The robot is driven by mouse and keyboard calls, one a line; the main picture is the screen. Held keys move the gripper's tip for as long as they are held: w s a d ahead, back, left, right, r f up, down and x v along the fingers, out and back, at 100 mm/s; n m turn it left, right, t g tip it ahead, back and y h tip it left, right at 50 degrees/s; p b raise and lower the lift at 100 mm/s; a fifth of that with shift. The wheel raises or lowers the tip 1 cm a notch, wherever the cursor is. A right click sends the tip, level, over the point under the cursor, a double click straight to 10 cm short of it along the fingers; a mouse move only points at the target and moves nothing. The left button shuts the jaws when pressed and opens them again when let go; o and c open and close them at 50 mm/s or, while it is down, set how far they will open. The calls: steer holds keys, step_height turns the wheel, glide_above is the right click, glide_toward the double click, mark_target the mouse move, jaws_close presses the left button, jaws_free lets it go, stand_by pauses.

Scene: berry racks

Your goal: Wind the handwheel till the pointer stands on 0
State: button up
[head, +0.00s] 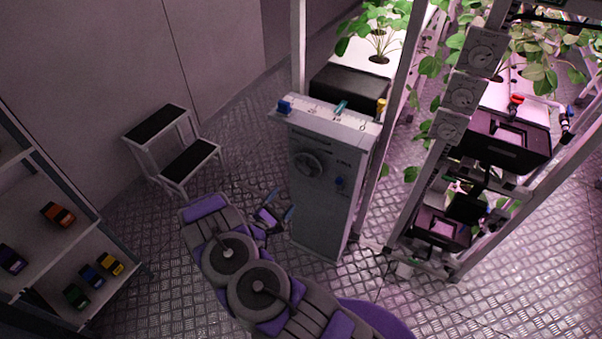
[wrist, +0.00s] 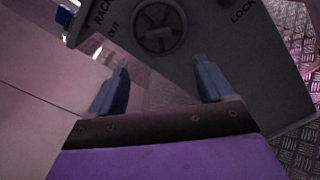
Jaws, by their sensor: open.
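The handwheel (head: 308,163) is a dark round wheel on the upper front of a grey cabinet (head: 318,215). It also shows at the top of the wrist view (wrist: 159,27), beside the words RACK, OUT and LOCK. A pale scale (head: 318,111) runs along the cabinet top. A teal piece (head: 341,107), which looks like the pointer, stands right of the scale's middle; the marks are too small to read surely. My gripper (head: 280,205) is open and empty, low and left of the wheel. In the wrist view its blue fingers (wrist: 162,84) point toward the cabinet, apart from the wheel.
Plant racks with dials (head: 463,94) stand to the right. A step stool (head: 172,150) and a shelf (head: 45,225) stand left. Metal floor between is clear.

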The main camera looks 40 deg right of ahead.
mark_target(303, 172)
steer(key=b+x, duration=0.3)
steer(key=x, duration=1.2)
steer(key=shift+w+d, duration=0.25)
steer(key=shift+r, duration=0.1)
steer(key=shift+c, duration=0.5)
steer(key=c, duration=0.9)
steer(key=shift+c, duration=0.2)
